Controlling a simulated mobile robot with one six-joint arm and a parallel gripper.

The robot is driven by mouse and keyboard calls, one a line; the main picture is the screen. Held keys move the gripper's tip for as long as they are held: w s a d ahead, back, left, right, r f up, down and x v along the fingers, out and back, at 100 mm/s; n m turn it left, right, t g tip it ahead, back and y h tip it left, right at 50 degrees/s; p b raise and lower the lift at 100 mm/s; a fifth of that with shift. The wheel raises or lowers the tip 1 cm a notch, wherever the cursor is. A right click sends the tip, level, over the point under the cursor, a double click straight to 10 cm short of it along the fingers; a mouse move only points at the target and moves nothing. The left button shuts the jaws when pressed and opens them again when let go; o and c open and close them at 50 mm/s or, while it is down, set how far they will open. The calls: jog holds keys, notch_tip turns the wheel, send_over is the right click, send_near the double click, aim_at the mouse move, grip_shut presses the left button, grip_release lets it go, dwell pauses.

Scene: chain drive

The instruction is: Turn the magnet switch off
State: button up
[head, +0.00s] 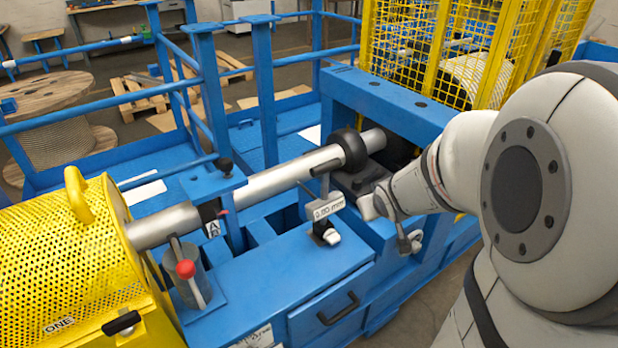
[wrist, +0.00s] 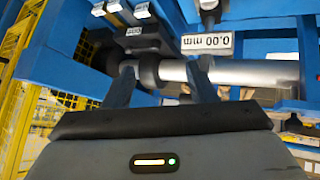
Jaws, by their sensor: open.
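A small gauge with a "0.00 mm" display (head: 328,207) stands on the blue frame in front of the long grey shaft (head: 285,176). A small black and white knob-like part (head: 328,233) sits below the display; I cannot tell whether it is the magnet switch or how it is set. My gripper (wrist: 163,78) is open and empty, its two dark fingers apart. In the wrist view the shaft (wrist: 240,73) shows behind the fingers, and the display (wrist: 207,43) is just above the right fingertip. In the head view my wrist is right of the gauge, with the fingers partly hidden.
A black collar (head: 350,150) sits on the shaft. A yellow perforated guard (head: 75,265) is at left and a yellow mesh cage (head: 430,45) behind. The blue top (head: 285,270) before the gauge is mostly clear.

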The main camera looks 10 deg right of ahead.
jog(key=shift+o, duration=0.6)
jog(key=w+f+n+t+y+b, duration=0.1)
jog(key=w+f+b, duration=0.3)
jog(key=f, duration=0.6)
jog(key=shift+w+d+f+t+y, duration=0.15)
jog(key=shift+d+f+t+y, duration=0.15)
jog(key=shift+d+t+y, duration=0.1)
jog(key=n+t+y+b, duration=0.2)
jog(key=y+b, duration=0.3)
jog(key=b, duration=0.2)
send_near(335, 238)
jog(key=shift+w+d, duration=0.35)
jog(key=shift+w, duration=0.25)
jog(key=shift+a+f+y, duration=0.35)
jog(key=shift+f+y, duration=0.05)
jog(key=shift+f, duration=0.1)
jog(key=b+x, duration=0.1)
jog(key=x, duration=0.6)
jog(key=shift+w+a, duration=0.2)
jog(key=shift+w, duration=0.05)
jog(key=c, duration=1)
